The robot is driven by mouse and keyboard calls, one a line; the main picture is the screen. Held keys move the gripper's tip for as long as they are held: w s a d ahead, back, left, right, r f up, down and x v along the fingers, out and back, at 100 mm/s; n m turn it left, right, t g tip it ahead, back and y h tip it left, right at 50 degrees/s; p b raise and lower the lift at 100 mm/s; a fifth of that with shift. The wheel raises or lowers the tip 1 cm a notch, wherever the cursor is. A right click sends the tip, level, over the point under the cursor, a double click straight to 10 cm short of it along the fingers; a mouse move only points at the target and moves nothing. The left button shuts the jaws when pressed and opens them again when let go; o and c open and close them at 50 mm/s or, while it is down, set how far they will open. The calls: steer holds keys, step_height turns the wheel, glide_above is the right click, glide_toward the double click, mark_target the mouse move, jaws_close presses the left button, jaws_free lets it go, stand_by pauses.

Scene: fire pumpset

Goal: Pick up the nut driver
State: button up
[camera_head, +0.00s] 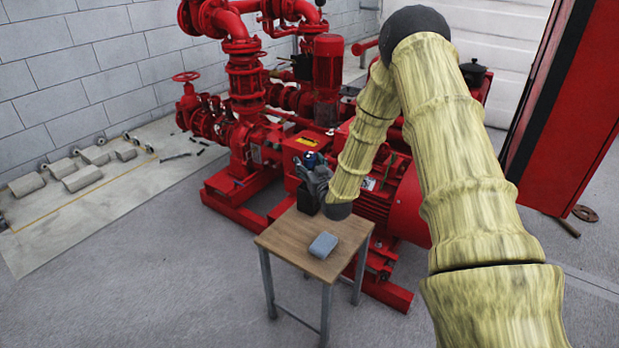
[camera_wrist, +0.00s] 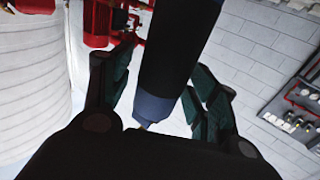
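A long dark tool with a blue-grey end (camera_wrist: 165,70), which looks like the nut driver, lies between the fingers of my gripper (camera_wrist: 160,85) in the wrist view. The fingers are spread on both sides of it. A gap shows on the left side; contact on the right is unclear. In the head view my gripper (camera_head: 316,180) is at the back left of a small wooden table (camera_head: 287,240), beside a black holder (camera_head: 306,200). A small blue part (camera_head: 311,159) shows just above the gripper; I cannot tell whether it belongs to the tool.
A grey-blue block (camera_head: 323,245) lies on the tabletop. The red pumpset (camera_head: 247,90) stands close behind the table. A red cabinet (camera_head: 575,110) is at the right. The floor at the front left is clear.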

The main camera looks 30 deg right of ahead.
steer(key=c, duration=0.9)
steer(key=shift+r, duration=0.1)
steer(key=shift+c, duration=0.2)
